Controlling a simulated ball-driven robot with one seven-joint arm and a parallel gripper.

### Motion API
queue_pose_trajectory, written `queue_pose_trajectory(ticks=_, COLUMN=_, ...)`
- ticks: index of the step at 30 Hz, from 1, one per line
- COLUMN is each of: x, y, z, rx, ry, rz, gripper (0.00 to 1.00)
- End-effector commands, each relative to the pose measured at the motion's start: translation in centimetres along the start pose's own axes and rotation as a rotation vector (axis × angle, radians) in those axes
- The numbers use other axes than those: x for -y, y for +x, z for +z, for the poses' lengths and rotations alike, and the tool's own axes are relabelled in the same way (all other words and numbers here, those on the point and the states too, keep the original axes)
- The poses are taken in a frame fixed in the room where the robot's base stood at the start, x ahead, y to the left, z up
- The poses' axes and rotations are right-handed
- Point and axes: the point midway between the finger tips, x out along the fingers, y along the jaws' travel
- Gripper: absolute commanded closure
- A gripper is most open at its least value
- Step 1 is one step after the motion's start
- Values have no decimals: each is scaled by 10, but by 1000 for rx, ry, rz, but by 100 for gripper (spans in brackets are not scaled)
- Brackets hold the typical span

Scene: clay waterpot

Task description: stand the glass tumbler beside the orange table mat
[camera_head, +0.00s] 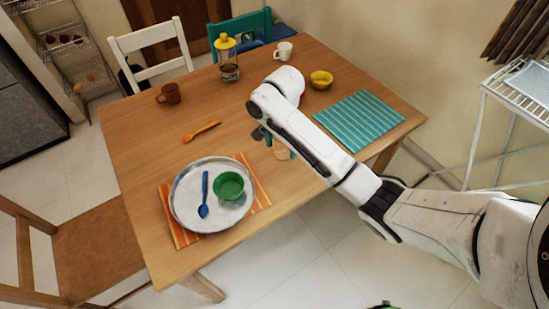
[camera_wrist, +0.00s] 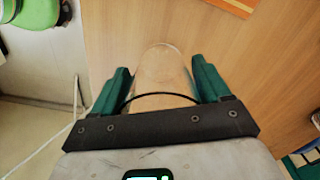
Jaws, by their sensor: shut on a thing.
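The clear glass tumbler (camera_wrist: 162,68) stands out faintly between the two green fingers of my gripper (camera_wrist: 160,78) in the wrist view. My gripper is shut on it. In the head view the tumbler (camera_head: 281,151) is small and partly hidden by my arm, near the table's near right edge. I cannot tell whether its base touches the table. The orange table mat (camera_head: 180,234) lies to the left of my gripper, under a metal plate. Its corner also shows at the top of the wrist view (camera_wrist: 236,4).
The metal plate (camera_head: 183,207) holds a green bowl (camera_head: 229,186) and a blue spoon (camera_head: 204,197). An orange spoon (camera_head: 202,131) lies beyond. A teal mat (camera_head: 360,120), a yellow bowl (camera_head: 321,79), mugs and a jug stand farther off. Bare wood lies between orange mat and gripper.

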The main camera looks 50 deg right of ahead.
Motion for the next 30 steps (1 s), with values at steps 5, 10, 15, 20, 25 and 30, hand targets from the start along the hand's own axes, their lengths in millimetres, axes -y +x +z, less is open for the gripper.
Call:
queue_pose_trajectory(ticks=5, x=19, y=20, z=-3, rx=-2, ry=-1, rz=2, gripper=62)
queue_pose_trajectory(ticks=10, x=26, y=29, z=-4, rx=-2, ry=0, rz=1, gripper=62)
queue_pose_trajectory(ticks=15, x=27, y=49, z=-5, rx=-2, ry=2, rz=2, gripper=62)
queue_pose_trajectory(ticks=20, x=28, y=61, z=-5, rx=-3, ry=1, rz=0, gripper=62)
queue_pose_trajectory(ticks=25, x=28, y=62, z=-4, rx=-2, ry=0, rz=-1, gripper=62)
queue_pose_trajectory(ticks=30, x=29, y=65, z=-3, rx=-1, ry=0, rz=-1, gripper=62)
